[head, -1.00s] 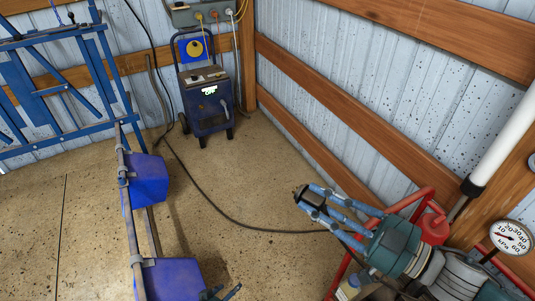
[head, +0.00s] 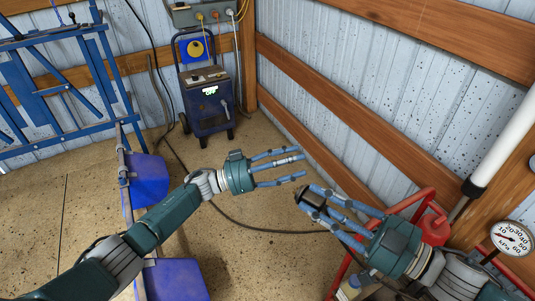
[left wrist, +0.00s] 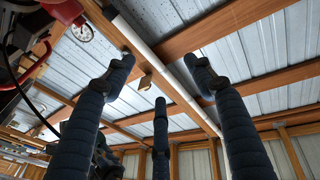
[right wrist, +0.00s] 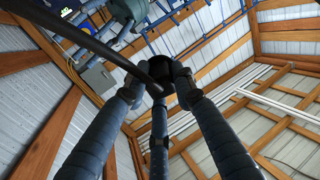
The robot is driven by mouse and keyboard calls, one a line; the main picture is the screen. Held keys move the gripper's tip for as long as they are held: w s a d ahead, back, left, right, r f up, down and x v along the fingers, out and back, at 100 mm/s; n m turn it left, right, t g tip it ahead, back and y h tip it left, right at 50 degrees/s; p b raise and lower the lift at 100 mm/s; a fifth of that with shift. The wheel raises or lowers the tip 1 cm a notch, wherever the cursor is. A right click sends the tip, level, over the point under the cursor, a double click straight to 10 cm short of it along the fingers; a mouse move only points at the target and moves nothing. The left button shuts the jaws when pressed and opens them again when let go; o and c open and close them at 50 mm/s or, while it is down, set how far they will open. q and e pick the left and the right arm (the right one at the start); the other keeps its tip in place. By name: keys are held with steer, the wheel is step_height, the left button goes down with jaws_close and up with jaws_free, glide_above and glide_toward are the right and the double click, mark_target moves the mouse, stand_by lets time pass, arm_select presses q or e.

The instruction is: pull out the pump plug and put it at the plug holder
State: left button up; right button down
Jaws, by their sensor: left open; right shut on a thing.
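A black plug (head: 311,197) is held between the fingertips of my right gripper (head: 318,201), at the lower right of the head view. In the right wrist view the plug (right wrist: 161,72) is between the fingers, with a dark cable (right wrist: 85,42) beside it. My left gripper (head: 303,164) is open and empty, up and slightly left of the right one. The left wrist view shows its spread fingers (left wrist: 160,85) with nothing between them. I cannot tell which thing is the plug holder.
A blue wheeled unit (head: 208,100) with an OFF display stands by the back wall. A grey box (head: 200,13) with several plugged cables hangs above it. Blue bins (head: 150,176) on a rail are at left. A pressure gauge (head: 511,238) and red frame (head: 411,203) are at right.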

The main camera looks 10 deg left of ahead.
arm_select(q)
steer(key=s+d+r+m+g, duration=0.1)
steer(key=s+r+m+g, duration=0.45)
steer(key=r+g, duration=0.3)
steer(key=m+g+y, duration=0.4)
steer(key=g+y, duration=0.2)
glide_toward(303, 189)
steer(key=shift+n+t+y, duration=0.25)
steer(key=shift+y, duration=0.05)
steer(key=x, duration=1.2)
steer(key=shift+w+d+f, duration=0.15)
